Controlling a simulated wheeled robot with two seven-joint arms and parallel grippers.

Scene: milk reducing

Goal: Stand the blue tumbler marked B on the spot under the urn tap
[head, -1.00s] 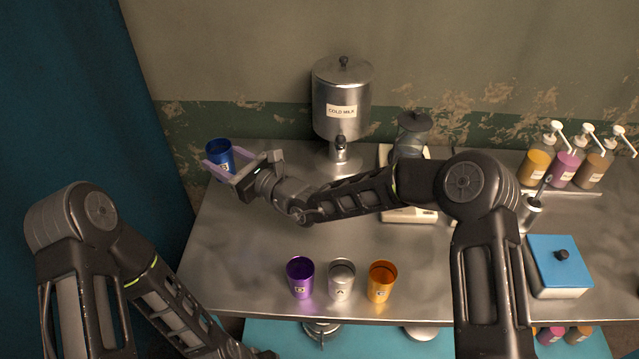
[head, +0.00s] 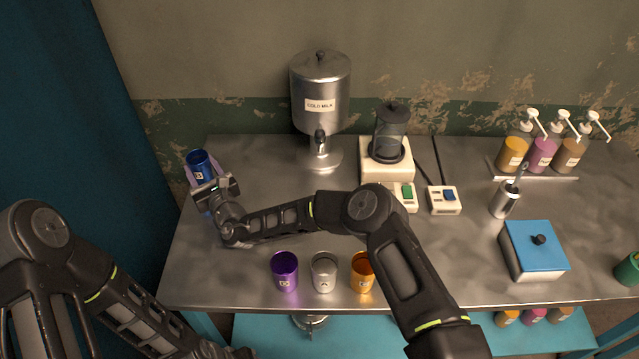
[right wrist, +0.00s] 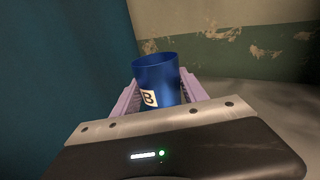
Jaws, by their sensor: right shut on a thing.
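The blue tumbler (head: 199,166) is upright at the table's back left corner. Its B label shows in the right wrist view, where the tumbler (right wrist: 156,82) stands between lilac fingers. My right gripper (head: 203,178) is shut on it, reaching from the front. I cannot tell whether its base touches the table. The steel urn (head: 320,88), labelled COLD MILK, stands to its right at the back. The urn tap (head: 320,138) points down over a round steel base (head: 325,162), which looks empty. My left gripper (head: 238,353) is barely in view at the bottom edge.
Purple (head: 285,272), silver (head: 324,272) and orange (head: 362,272) tumblers stand along the front edge. A blender-like machine (head: 388,150) is right of the urn. Pump bottles (head: 542,152) and a blue-lidded box (head: 534,250) are farther right. Bare table lies between tumbler and urn.

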